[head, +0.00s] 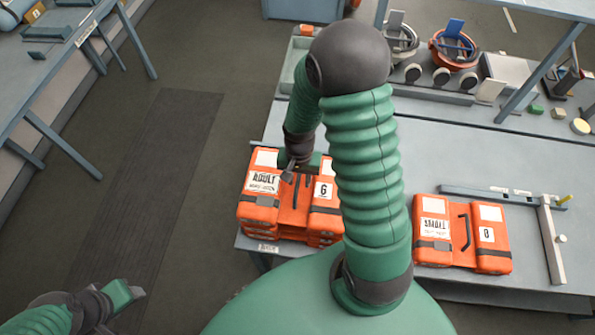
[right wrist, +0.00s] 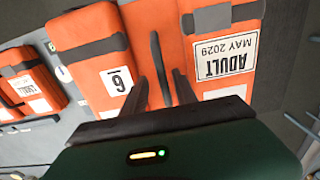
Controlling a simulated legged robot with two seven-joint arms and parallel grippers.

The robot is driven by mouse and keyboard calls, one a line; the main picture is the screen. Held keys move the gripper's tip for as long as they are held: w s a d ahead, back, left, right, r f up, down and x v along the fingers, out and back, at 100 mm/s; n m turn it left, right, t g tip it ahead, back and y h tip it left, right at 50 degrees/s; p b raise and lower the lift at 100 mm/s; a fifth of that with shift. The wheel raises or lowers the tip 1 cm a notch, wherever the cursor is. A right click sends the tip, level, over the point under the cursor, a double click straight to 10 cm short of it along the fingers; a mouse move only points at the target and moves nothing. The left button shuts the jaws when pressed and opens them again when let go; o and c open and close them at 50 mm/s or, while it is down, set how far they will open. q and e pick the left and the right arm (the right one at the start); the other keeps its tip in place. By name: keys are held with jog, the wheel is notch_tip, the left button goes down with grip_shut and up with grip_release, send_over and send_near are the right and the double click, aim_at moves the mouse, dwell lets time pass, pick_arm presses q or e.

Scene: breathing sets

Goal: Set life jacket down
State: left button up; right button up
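An orange life jacket (head: 294,208) marked 6 lies flat on top of a stack of orange jackets at the table's near left corner. In the right wrist view the jacket (right wrist: 98,57) shows an "ADULT MAY 2029" label and a dark carry handle (right wrist: 159,68). My right gripper (head: 291,174) is down at this jacket. Its two fingers (right wrist: 160,88) stand apart on either side of the handle, with gaps visible. My left gripper (head: 122,295) hangs low over the floor at the bottom left, away from the jackets; its finger opening is unclear.
Another orange jacket (head: 461,236) lies to the right on the grey table (head: 430,173), beside a grey L-shaped bar frame (head: 548,230). Helmets (head: 453,48) and small parts stand at the back. A side table (head: 45,62) is at left. My right arm hides the table's middle.

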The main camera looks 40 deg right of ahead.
jog(key=r, duration=0.2)
jog(key=r+b, duration=0.1)
jog(key=r, duration=0.1)
jog(key=r+b, duration=0.1)
jog(key=r, duration=0.1)
jog(key=shift+w+d, duration=0.2)
jog(key=shift+d, duration=0.05)
notch_tip(320, 180, up, 6)
jog(key=a+r, duration=0.1)
jog(key=a, duration=0.1)
jog(key=s+a+f+n+t, duration=0.2)
jog(key=a+f+n, duration=0.2)
jog(key=a+n, duration=0.6)
jog(key=shift+t+b, duration=0.3)
jog(key=shift+b, duration=0.15)
